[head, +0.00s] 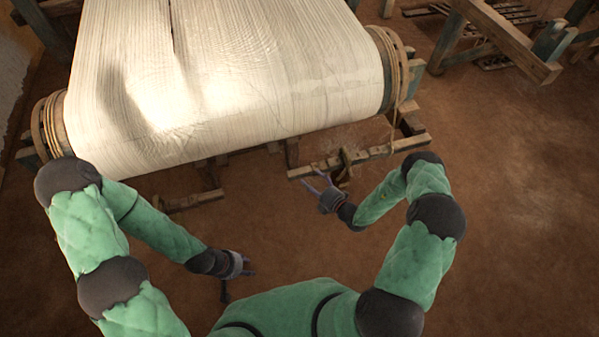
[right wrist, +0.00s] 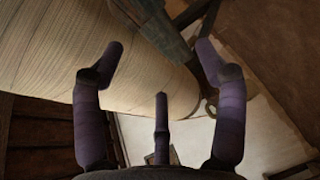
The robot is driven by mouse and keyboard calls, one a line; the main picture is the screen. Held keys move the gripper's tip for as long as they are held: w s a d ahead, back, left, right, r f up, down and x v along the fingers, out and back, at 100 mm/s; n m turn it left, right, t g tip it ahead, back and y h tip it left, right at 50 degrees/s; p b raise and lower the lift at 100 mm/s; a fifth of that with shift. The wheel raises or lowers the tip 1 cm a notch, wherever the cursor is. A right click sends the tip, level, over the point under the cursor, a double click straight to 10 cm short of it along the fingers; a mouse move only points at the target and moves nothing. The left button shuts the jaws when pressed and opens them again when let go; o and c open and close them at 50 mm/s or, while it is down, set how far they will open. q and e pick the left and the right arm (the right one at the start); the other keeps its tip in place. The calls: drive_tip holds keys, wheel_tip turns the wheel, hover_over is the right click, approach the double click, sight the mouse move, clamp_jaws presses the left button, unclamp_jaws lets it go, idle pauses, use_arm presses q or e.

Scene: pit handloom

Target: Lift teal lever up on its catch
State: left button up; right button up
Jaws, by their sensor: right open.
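A dark bar with a faint teal tint (right wrist: 158,38), which may be the teal lever, runs diagonally between the fingertips in the right wrist view. I see no clearly teal lever in the head view. My right gripper (head: 315,184) is open, its fingers spread, just in front of the wooden bar (head: 385,151) below the cloth roll. It also shows in the right wrist view (right wrist: 160,58), with nothing seen held. I cannot tell whether a finger touches the dark bar. My left gripper (head: 248,265) is low near my body; its opening is too small to judge.
A big roll of cream cloth (head: 230,70) spans the loom at the top. A small upright wooden piece (head: 346,165) stands on the bar beside my right gripper. A wooden frame (head: 500,35) stands at upper right. The brown floor (head: 520,220) is clear at right.

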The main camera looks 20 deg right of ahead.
sight(303, 174)
drive_tip(key=b+x, duration=0.2)
drive_tip(key=x, duration=0.6)
drive_tip(key=shift+f, duration=0.1)
